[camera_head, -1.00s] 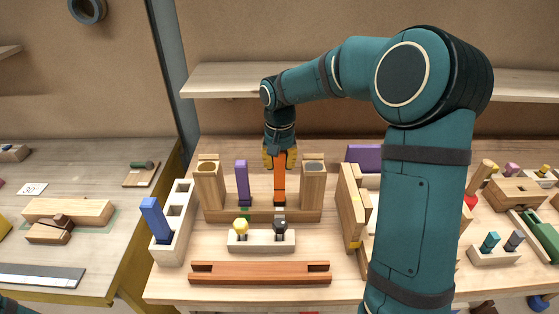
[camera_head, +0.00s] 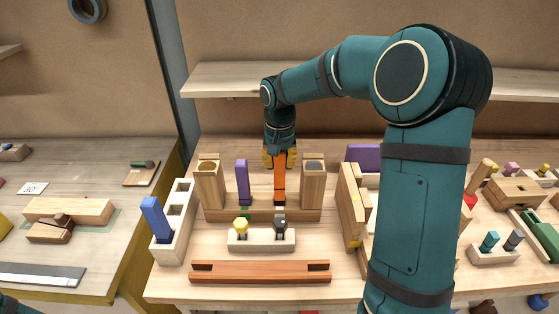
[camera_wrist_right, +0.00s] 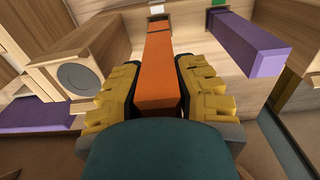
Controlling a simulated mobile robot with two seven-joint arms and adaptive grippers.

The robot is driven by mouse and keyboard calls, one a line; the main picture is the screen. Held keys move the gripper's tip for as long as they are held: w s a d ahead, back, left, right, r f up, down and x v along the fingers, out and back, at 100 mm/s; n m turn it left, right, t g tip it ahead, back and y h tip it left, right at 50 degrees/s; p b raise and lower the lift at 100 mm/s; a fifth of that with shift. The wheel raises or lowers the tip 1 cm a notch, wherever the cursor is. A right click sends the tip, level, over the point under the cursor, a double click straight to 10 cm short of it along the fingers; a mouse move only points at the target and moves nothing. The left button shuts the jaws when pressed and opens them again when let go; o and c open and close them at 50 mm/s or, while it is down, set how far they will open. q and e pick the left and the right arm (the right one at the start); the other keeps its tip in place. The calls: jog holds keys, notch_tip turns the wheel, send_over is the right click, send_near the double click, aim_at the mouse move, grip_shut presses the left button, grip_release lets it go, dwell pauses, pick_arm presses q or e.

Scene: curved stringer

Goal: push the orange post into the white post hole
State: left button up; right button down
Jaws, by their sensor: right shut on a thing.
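The orange post (camera_head: 280,187) stands upright at the right part of the wooden base (camera_head: 262,216). My right gripper (camera_head: 280,159), with yellow finger pads, is shut on its upper part from above. In the right wrist view my gripper (camera_wrist_right: 165,95) has a pad on each side of the orange post (camera_wrist_right: 165,60). The far end of the post meets the base beside a white mark (camera_wrist_right: 155,9). How deep it sits in the hole cannot be told. My left gripper is not in view.
A purple post (camera_head: 242,182) stands left of the orange one, by a green mark. Wooden blocks (camera_head: 209,185) (camera_head: 314,187) flank both posts. A pale block (camera_head: 262,241) with yellow and dark pegs lies in front. A blue post (camera_head: 155,218) leans in a holed block at left.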

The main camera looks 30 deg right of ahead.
aim_at(280, 173)
jog(key=shift+f+b, duration=1.15)
jog(key=shift+f, duration=0.9)
jog(key=c, duration=0.8)
grip_release()
jog(key=shift+o, duration=0.2)
notch_tip(280, 173, up, 12)
jog(key=shift+r, duration=0.1)
